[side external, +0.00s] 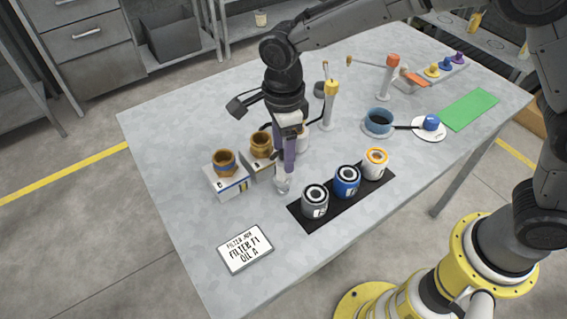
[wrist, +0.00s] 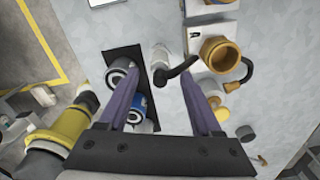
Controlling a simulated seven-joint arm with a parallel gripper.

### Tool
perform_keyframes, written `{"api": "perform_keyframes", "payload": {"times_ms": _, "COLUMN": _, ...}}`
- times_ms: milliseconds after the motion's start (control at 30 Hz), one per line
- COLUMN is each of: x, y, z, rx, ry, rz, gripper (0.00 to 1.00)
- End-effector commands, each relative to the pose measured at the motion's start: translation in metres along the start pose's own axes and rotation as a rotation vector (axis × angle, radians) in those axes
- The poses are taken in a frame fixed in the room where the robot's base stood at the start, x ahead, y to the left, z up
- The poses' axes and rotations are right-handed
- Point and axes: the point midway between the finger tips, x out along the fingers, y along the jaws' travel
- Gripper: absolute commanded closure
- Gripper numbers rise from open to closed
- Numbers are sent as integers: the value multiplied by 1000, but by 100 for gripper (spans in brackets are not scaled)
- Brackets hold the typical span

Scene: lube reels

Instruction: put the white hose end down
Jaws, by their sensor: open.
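My gripper (side external: 284,168) points down over the table, its purple fingers apart. In the wrist view its fingers (wrist: 163,80) spread to either side of a pale upright piece (wrist: 160,58), which looks like the white hose end. A black hose curves beside it. In the side view a pale, glassy-looking piece (side external: 281,185) is low at the fingertips, close to the tabletop. I cannot tell whether it touches the fingers. The gripper hides part of the hose and a white stand behind it.
A black mat (side external: 295,212) holds grey (side external: 314,201), blue (side external: 347,181) and white (side external: 376,163) cans, close to the right. Two brown pots (side external: 224,162) on white boxes stand left. A sign (side external: 245,248) lies in front. Yellow-topped (side external: 331,90) and orange-topped (side external: 393,63) stands are behind.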

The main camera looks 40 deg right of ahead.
Motion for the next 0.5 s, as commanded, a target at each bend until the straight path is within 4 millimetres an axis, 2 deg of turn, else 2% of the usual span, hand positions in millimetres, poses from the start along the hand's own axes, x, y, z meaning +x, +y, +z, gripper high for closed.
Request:
{"api": "perform_keyframes", "payload": {"times_ms": 33, "x": -11, "y": 0, "z": 0, "rx": 0, "ry": -3, "rz": -3, "gripper": 34}}
{"api": "perform_keyframes", "payload": {"times_ms": 200, "x": -38, "y": 0, "z": 0, "rx": 0, "ry": -2, "rz": -2, "gripper": 34}}
{"api": "perform_keyframes", "payload": {"times_ms": 333, "x": -50, "y": 0, "z": 0, "rx": 0, "ry": 0, "rz": 0, "gripper": 34}}
{"api": "perform_keyframes", "payload": {"times_ms": 500, "x": -55, "y": 0, "z": 0, "rx": 0, "ry": 0, "rz": 0, "gripper": 34}}
